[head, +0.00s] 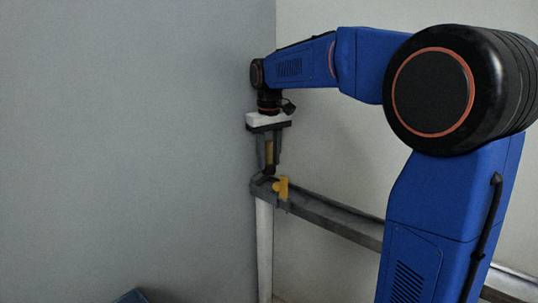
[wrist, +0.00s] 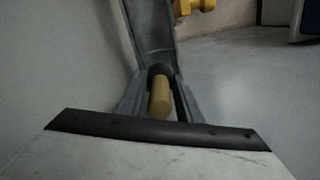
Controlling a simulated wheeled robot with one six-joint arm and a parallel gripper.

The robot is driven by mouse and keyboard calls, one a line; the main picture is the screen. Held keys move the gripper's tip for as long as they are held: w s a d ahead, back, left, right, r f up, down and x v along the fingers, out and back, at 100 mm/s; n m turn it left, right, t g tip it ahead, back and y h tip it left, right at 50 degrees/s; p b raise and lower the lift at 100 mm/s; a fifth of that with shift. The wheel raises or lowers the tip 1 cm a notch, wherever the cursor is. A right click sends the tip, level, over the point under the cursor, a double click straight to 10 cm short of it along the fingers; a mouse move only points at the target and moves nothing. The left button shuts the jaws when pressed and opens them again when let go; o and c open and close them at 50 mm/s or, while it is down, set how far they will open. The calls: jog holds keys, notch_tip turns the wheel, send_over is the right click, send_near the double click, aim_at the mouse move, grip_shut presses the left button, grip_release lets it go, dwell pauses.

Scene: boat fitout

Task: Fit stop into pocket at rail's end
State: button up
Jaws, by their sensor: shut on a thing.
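The stop (head: 269,151) is a dull yellow rod with a dark lower end. My gripper (head: 268,164) is shut on it and points down, holding it upright over the left end of the grey rail (head: 335,218). In the wrist view the stop (wrist: 160,99) shows between the fingers, its black end (wrist: 158,70) towards the rail (wrist: 153,28). The dark end is at or just above the rail's end; I cannot tell whether it touches or has entered. The pocket itself is hidden behind the stop and fingers.
A pale post (head: 264,245) is under the rail's end. A grey wall (head: 130,140) is close on the left. A dark-and-pale object (wrist: 308,20) shows at the wrist view's upper right.

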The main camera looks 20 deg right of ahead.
aim_at(269, 171)
jog(key=shift+f, duration=2.5)
jog(key=shift+f, duration=0.1)
jog(key=o, duration=1.3)
jog(key=shift+c, duration=0.2)
